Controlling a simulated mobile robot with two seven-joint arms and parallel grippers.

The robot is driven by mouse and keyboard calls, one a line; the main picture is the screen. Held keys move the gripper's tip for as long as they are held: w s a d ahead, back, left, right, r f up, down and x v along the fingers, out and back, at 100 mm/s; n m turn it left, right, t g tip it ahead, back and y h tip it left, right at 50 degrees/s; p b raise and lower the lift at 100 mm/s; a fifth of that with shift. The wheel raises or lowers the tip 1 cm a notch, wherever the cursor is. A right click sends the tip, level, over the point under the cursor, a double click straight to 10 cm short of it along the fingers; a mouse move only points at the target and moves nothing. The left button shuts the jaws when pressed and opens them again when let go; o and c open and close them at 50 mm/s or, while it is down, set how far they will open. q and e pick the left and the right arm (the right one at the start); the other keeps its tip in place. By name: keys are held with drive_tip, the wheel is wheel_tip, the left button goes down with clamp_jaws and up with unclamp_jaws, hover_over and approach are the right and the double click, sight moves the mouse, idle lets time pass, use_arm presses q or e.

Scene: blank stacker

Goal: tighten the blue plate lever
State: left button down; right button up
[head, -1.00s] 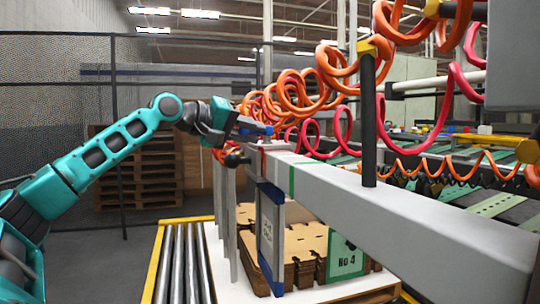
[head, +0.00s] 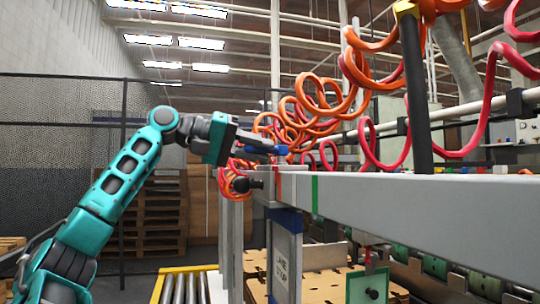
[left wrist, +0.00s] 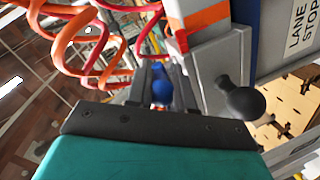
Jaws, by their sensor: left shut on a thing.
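The blue plate lever (head: 281,150) sits at the near end of the long grey beam, on its top side. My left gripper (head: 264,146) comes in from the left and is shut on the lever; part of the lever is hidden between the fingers. In the left wrist view the blue lever (left wrist: 161,90) shows between the dark fingers (left wrist: 158,88). A black ball knob (head: 254,183) sticks out of the beam end just below the gripper; it also shows in the left wrist view (left wrist: 246,104). My right gripper is not in view.
The grey beam (head: 420,205) runs off to the right. Orange and red coiled hoses (head: 335,95) hang close behind the lever. A lane stop plate (head: 284,260) hangs below the beam, by cardboard blanks (head: 325,285). Rollers (head: 185,288) lie at lower left.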

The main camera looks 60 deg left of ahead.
use_arm(q)
drive_tip(key=shift+s+a+r+m+h, duration=0.1)
drive_tip(key=shift+a+r+m+h, duration=0.05)
drive_tip(key=shift+r+m+h, duration=0.25)
drive_tip(key=shift+a+r+m+g+h+p, duration=0.1)
drive_tip(key=shift+a+m+g+h+p, duration=0.35)
drive_tip(key=shift+m+h+p, duration=0.55)
drive_tip(key=shift+a+f+m+g+h+p, duration=0.25)
drive_tip(key=shift+g+h+p, duration=0.3)
drive_tip(key=shift+p, duration=0.35)
drive_tip(key=shift+d, duration=0.1)
drive_tip(key=c, duration=1)
unclamp_jaws()
drive_tip(key=shift+w+d+f, duration=0.1)
drive_tip(key=shift+w, duration=0.1)
drive_tip(key=shift+c, duration=0.2)
